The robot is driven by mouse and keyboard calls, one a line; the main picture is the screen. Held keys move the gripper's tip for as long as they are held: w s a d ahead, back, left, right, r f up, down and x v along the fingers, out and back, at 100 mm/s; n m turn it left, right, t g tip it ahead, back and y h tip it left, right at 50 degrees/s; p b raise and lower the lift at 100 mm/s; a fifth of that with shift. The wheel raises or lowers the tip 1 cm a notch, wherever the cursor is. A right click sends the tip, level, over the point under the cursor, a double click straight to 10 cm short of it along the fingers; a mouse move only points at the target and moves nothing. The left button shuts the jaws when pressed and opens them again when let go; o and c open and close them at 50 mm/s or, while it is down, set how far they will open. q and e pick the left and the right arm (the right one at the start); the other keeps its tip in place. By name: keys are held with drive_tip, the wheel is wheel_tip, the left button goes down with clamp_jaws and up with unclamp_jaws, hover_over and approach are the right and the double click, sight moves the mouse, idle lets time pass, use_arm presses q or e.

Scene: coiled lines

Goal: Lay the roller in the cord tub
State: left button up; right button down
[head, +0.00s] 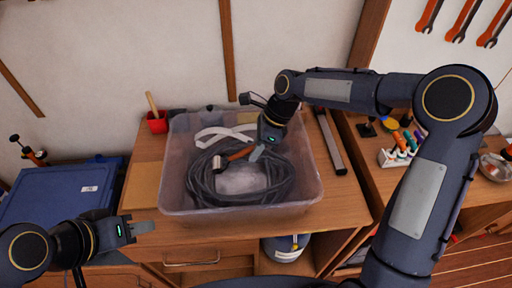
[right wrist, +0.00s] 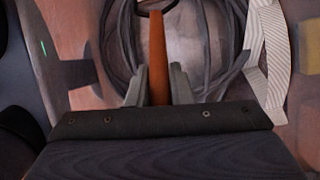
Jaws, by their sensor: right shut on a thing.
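The roller (head: 238,153) has an orange-brown handle and a metal head at its left end. My right gripper (head: 257,152) is shut on its handle, over the inside of the cord tub (head: 240,213). The handle (right wrist: 157,60) runs up between the two grey fingers (right wrist: 157,88) in the right wrist view. The tub is a clear plastic box with a dark coiled cord (head: 208,188) inside. I cannot tell whether the roller touches the cord. My left gripper (head: 141,228) is empty, in front of the tub's left side; its finger gap is unclear.
A pale webbing strap (head: 222,134) lies in the tub behind the coil. A blue lidded box (head: 60,200) is at the left. A grey metal bar (head: 331,143) lies right of the tub.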

drive_tip(key=c, duration=1.2)
unclamp_jaws()
drive_tip(key=v, duration=0.7)
drive_tip(key=shift+d+r+b, duration=0.15)
drive_tip(key=shift+r+b, duration=0.25)
drive_tip(key=shift+b, duration=0.05)
drive_tip(key=s+d+r+n+t+h, duration=0.1)
drive_tip(key=s+d+r+n+t, duration=0.3)
drive_tip(key=s+d+n, duration=0.75)
drive_tip(key=s+d+f+n+t, duration=0.1)
drive_tip(key=s+f+n, duration=0.3)
drive_tip(key=s, duration=0.9)
drive_tip(key=shift+n+t, duration=0.9)
drive_tip(key=shift+n, duration=0.35)
